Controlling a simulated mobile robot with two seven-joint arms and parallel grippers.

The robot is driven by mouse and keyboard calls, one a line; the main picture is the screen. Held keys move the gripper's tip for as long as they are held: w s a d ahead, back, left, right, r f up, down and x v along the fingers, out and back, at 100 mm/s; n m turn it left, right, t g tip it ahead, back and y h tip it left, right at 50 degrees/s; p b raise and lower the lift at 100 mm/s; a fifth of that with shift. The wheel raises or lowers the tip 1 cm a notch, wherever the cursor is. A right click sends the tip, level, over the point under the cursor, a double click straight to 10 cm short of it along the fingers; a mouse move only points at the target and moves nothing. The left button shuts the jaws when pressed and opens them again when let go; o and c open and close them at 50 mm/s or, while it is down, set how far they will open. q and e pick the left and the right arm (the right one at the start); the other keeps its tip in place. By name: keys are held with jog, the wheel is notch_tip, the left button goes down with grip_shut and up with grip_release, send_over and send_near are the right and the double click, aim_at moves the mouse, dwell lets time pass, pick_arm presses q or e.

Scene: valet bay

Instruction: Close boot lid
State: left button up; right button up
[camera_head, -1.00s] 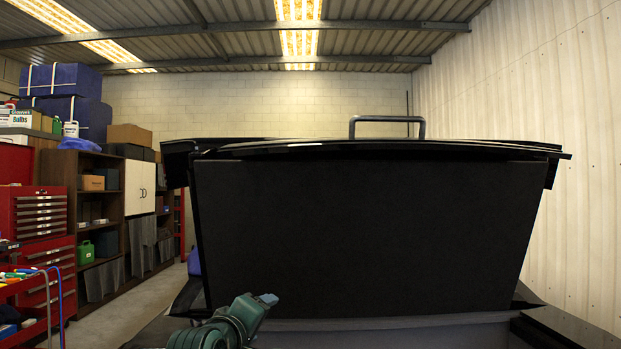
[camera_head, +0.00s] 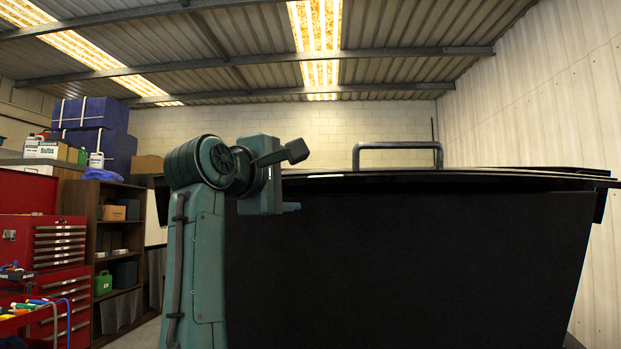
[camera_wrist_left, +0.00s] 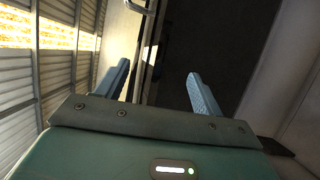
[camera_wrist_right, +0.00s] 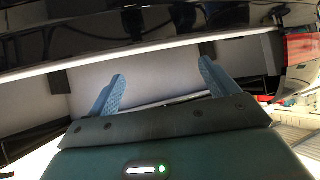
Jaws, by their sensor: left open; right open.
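The boot lid (camera_head: 410,250) is black and stands raised, with its dark inner panel facing me. A grey bar handle (camera_head: 398,146) sits on its top edge. My left gripper (camera_head: 290,180) is open and empty at the lid's upper left, below the handle's height. In the left wrist view my left gripper (camera_wrist_left: 160,88) has its fingers apart towards the dark lid (camera_wrist_left: 190,50), and part of the handle (camera_wrist_left: 138,6) shows at the top. My right gripper (camera_wrist_right: 162,85) is open and empty in the right wrist view, facing a pale surface below glossy black bodywork; the head view does not show it.
A red tool chest (camera_head: 60,240) and a dark shelf unit (camera_head: 118,225) with boxes stand at the left. Blue crates (camera_head: 95,120) are stacked above. A pale wall (camera_head: 540,100) runs along the right. A red tail light (camera_wrist_right: 299,45) shows in the right wrist view.

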aim_at(310, 183)
pick_arm(q)
jog(key=p+x, duration=0.3)
jog(key=x, duration=0.5)
jog(key=shift+r, duration=0.15)
jog(key=shift+w+d, duration=0.1)
jog(key=shift+w, duration=0.15)
jog(key=shift+w+d, duration=0.1)
jog(key=shift+w, duration=0.1)
pick_arm(e)
jog(key=shift+d+r+g+h, duration=0.3)
jog(key=shift+d+r+h, duration=0.15)
jog(key=shift+d, duration=0.25)
pick_arm(q)
jog(key=shift+c, duration=0.5)
